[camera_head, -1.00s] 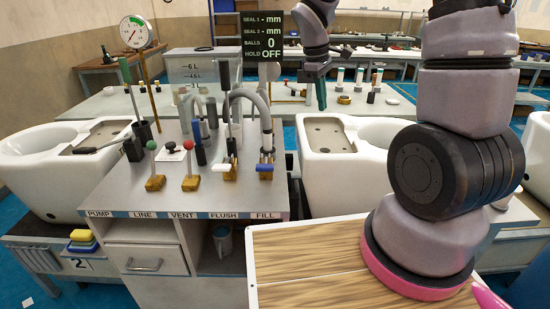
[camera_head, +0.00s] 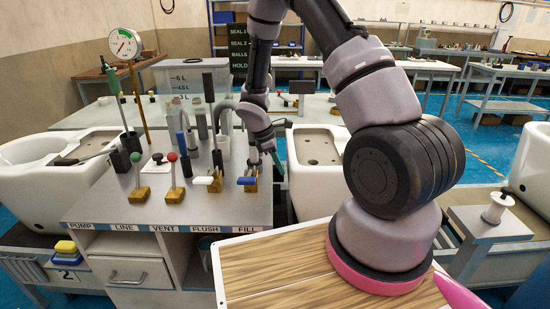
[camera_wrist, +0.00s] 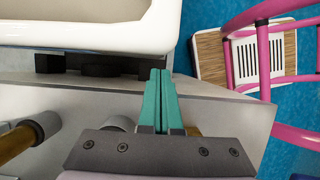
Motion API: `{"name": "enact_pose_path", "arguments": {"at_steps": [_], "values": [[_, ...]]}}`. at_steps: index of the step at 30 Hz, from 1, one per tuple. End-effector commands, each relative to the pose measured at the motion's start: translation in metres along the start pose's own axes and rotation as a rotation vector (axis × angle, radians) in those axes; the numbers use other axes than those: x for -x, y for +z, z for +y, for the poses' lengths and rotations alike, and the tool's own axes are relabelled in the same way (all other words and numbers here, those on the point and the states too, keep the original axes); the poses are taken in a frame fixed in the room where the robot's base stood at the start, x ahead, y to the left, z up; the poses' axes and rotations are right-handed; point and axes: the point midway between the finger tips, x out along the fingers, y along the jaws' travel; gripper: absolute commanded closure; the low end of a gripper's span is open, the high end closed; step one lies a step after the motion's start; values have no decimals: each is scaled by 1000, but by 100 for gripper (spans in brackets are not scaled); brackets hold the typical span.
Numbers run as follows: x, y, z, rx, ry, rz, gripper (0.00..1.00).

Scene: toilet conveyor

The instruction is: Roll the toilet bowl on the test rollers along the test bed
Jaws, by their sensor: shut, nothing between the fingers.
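A white toilet bowl (camera_head: 320,198) with a tan inset on its top stands right of the control bench; my arm hides part of it. Its pale rim and side show at the top of the wrist view (camera_wrist: 100,38). Under it are dark supports with a rounded black piece (camera_wrist: 98,71), perhaps a roller, on a grey surface (camera_wrist: 200,95). My gripper (camera_head: 279,162) is at the bowl's left side, near the bench's right edge. Its teal fingers are pressed together and empty in the wrist view (camera_wrist: 159,85), with tips just below the bowl's lower edge. Contact cannot be told.
The bench (camera_head: 215,210) carries several levers, a blue-handled valve (camera_head: 248,181) close to my gripper, and bent grey pipes. Another white bowl (camera_head: 35,195) stands at left, and one more (camera_head: 532,170) at far right. A grey stand with a white spool (camera_head: 497,207) is at right.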

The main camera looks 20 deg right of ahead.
Motion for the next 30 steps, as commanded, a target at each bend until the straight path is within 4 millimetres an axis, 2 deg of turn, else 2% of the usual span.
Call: {"name": "enact_pose_path", "arguments": {"at_steps": [3,6,20,23,30], "values": [[-15,0,0,0,-1,-2,100],[-22,0,0,0,0,0,100],[-26,5,0,-3,0,-1,100],[-32,22,1,-6,0,-2,100],[-60,91,-2,-12,-10,-11,100]]}}
